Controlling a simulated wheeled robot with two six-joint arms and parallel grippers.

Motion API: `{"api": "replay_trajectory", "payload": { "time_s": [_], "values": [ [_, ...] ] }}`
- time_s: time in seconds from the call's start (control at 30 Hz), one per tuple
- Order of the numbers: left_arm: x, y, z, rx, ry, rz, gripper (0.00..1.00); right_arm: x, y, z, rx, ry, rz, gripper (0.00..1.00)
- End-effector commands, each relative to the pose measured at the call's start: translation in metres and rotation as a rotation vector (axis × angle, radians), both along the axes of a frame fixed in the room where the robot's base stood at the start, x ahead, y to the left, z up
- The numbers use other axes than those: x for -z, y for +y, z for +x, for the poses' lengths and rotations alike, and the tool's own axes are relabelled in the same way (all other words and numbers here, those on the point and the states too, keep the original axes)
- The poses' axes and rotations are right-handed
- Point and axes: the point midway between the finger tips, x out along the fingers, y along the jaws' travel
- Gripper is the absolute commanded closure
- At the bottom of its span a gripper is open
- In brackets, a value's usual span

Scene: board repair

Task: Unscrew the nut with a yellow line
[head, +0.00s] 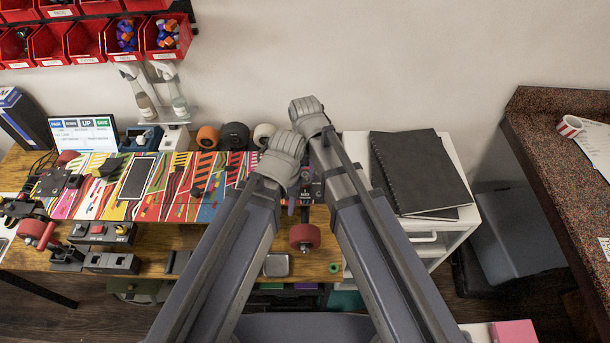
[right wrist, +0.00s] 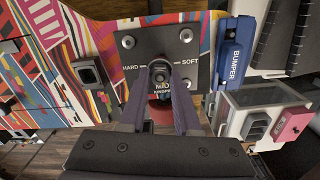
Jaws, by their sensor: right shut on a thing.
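My right gripper (right wrist: 157,98) is shut on a dark nut (right wrist: 160,74) in the right wrist view. The nut sits on the kingpin at the truck's base plate (right wrist: 130,60), between the printed words HARD and SOFT. The two fingers stand on either side of it and hide part of it. I cannot make out a yellow line on it. In the head view this spot is at the right end of the patterned board (head: 205,185), mostly behind my arms. My left arm reaches in beside the right one, and its fingertips are hidden there.
A red wheel (head: 306,236) sticks out at the board's front right. Black notebooks (head: 420,170) lie on a white cabinet (head: 447,150) to the right. A blue BUMPER holder (right wrist: 238,50) is close beside the nut. Loose wheels (head: 236,135) stand behind the board.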

Motion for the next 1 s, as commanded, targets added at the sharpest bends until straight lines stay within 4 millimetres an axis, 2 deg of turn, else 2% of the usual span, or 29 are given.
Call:
{"api": "replay_trajectory", "payload": {
  "time_s": [0.17,0.2,0.5,0.67,0.8,1.0],
  "values": [
    [0.0003,0.0000,0.0000,0.000,0.000,0.000,0.50,0.0003,0.0000,-0.0004,-0.002,0.001,0.000,1.00],
    [0.0003,0.0000,0.0000,0.000,0.000,0.000,0.50,0.0003,0.0000,-0.0004,-0.002,0.001,0.000,0.68],
    [0.0002,0.0000,0.0000,0.000,0.000,0.000,0.50,0.0002,0.0001,-0.0003,0.000,0.001,0.000,0.34],
    [0.0002,0.0000,0.0000,0.000,0.000,0.000,0.50,0.0002,0.0000,-0.0002,0.000,0.000,0.000,0.34],
    [0.0002,0.0000,0.0000,0.000,0.000,0.000,0.50,0.0002,0.0000,-0.0002,0.001,0.000,0.000,0.47],
    [0.0001,0.0000,0.0000,0.000,0.000,0.000,0.50,0.0001,0.0000,-0.0002,0.001,0.000,0.000,0.49]
  ]
}}
